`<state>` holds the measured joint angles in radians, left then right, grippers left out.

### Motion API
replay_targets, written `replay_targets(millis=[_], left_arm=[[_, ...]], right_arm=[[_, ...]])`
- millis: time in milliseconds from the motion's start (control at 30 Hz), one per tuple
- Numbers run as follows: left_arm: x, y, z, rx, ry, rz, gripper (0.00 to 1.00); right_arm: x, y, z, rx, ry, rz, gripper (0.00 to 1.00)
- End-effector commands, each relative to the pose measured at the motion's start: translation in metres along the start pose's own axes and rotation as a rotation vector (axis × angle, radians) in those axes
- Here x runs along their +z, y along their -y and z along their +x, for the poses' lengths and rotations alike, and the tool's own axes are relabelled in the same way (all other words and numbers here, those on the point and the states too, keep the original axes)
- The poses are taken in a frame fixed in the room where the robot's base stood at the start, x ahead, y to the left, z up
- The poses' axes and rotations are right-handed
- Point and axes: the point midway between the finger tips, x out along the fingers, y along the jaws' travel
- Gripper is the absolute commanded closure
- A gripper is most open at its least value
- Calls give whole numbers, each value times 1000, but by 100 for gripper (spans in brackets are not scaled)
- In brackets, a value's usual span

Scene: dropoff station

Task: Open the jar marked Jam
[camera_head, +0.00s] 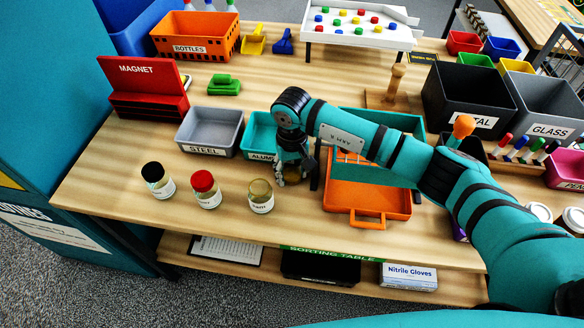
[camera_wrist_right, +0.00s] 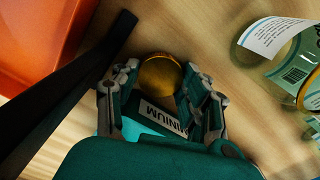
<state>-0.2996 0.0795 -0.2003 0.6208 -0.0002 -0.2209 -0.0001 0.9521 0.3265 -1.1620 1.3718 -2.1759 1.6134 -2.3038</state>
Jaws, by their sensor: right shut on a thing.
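Three jars with white labels stand at the front left of the table. One has a black lid (camera_head: 158,180), one a red lid (camera_head: 206,190), and one a yellowish top (camera_head: 261,196). Their labels are too small to read, so I cannot tell which is Jam. My right gripper (camera_head: 292,177) is low over the table, just right of the yellowish-topped jar. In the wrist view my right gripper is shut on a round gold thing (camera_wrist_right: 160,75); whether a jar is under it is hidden. My left gripper is out of view.
The grey steel bin (camera_head: 210,131) and teal aluminium bin (camera_head: 259,134) stand just behind. A red magnet holder (camera_head: 146,90) stands at left.

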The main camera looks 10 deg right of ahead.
Motion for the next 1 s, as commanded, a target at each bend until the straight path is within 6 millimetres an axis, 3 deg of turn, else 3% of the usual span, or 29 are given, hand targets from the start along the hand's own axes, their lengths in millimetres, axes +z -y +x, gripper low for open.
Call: replay_targets(millis=[300,333,500,867,1000], left_arm=[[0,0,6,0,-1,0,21],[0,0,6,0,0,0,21],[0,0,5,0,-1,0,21],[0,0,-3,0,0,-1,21],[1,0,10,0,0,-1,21]], right_arm=[[0,0,4,0,-1,1,94],[0,0,4,0,-1,1,55],[0,0,3,0,0,1,33],[0,0,-3,-1,0,1,33],[-2,-1,-20,0,-7,0,33]])
